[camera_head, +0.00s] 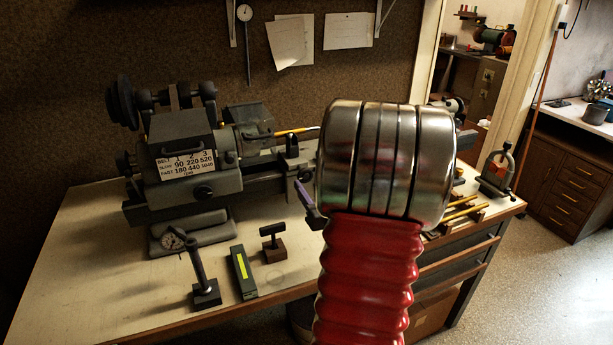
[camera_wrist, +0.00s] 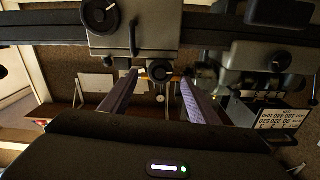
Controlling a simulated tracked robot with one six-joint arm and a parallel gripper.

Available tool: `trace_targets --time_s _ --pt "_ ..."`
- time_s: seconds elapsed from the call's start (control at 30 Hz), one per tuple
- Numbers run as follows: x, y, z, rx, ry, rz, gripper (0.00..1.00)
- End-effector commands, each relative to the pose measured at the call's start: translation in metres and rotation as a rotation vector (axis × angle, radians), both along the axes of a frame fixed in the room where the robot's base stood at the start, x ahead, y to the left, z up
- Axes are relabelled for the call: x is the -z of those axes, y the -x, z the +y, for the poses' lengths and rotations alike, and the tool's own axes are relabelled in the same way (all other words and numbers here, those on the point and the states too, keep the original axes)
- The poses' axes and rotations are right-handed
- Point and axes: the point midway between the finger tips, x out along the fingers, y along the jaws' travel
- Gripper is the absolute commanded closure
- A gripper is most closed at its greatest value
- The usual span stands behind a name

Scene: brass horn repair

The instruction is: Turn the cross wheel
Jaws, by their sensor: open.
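The grey lathe (camera_head: 190,150) stands on the bench, its carriage mostly hidden behind my arm in the head view. In the wrist view, which looks inverted, a small dark round wheel (camera_wrist: 160,71) sits at the lathe's middle and seems to be the cross wheel. A bigger dark wheel (camera_wrist: 100,14) is on the grey carriage block. My gripper (camera_wrist: 158,84) is open, its two purplish fingers either side of the small wheel in the picture. Whether they reach its depth or touch it I cannot tell. In the head view one finger shows left of my arm.
On the bench (camera_head: 85,260) stand a dial gauge stand (camera_head: 203,275), a green-and-yellow box (camera_head: 242,272) and a small block with a T-shaped top (camera_head: 272,245). Brass rods (camera_head: 455,215) lie at the right. The bench's front left is fairly clear.

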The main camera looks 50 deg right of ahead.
Motion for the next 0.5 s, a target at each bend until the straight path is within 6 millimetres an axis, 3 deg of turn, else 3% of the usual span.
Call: trace_targets --time_s 0.3,0.5 --pt "0.000 -0.041 -0.024 -0.002 0.000 0.000 0.45" --pt "0.000 -0.053 -0.031 -0.001 0.000 0.001 0.45"
